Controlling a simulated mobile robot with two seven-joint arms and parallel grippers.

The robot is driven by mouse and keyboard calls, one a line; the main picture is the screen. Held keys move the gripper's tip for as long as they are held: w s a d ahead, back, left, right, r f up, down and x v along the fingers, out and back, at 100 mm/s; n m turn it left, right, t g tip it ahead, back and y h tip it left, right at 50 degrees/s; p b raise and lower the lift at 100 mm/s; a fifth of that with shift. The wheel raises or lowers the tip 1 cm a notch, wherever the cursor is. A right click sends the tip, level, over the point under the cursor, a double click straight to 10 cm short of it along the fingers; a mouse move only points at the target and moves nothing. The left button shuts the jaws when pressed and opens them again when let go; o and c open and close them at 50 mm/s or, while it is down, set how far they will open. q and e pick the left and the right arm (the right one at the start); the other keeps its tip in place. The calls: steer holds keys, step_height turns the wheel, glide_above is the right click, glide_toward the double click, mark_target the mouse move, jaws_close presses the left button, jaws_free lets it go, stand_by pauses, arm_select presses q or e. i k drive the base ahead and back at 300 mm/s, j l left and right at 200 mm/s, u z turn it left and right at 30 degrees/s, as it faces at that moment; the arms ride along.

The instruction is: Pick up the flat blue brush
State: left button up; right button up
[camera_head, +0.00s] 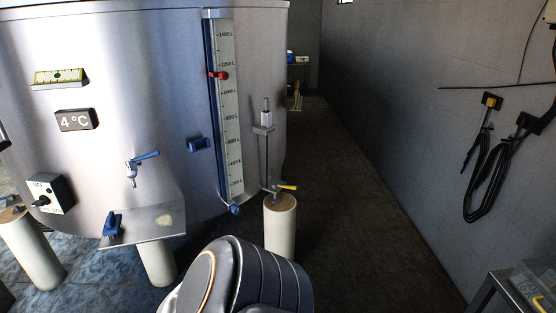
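A small blue object (112,224), which looks like a brush, rests on the left part of a steel shelf (150,232) at the front of the tank. Its bristles cannot be made out. A second blue piece (198,144) sits on the tank wall, left of the level scale; I cannot tell whether it is a brush or a fitting. A dark rounded part of my own body shows at the bottom middle, right of the shelf. Neither of my grippers is in view.
The steel tank (150,90) stands on pale round legs (280,228). A blue-handled tap (140,160) juts out above the shelf. A control box (50,193) is at left. The aisle floor (350,200) is clear. A table with a clear bin (535,285) is at lower right.

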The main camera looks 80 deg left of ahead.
mark_target(112, 227)
steer(key=l+u, duration=0.15)
steer(key=u, duration=3.65)
steer(key=i+l, duration=0.25)
steer(key=l, duration=0.15)
steer(key=i+l+u, duration=0.15)
steer(key=i+l, duration=0.35)
steer(key=l, duration=0.25)
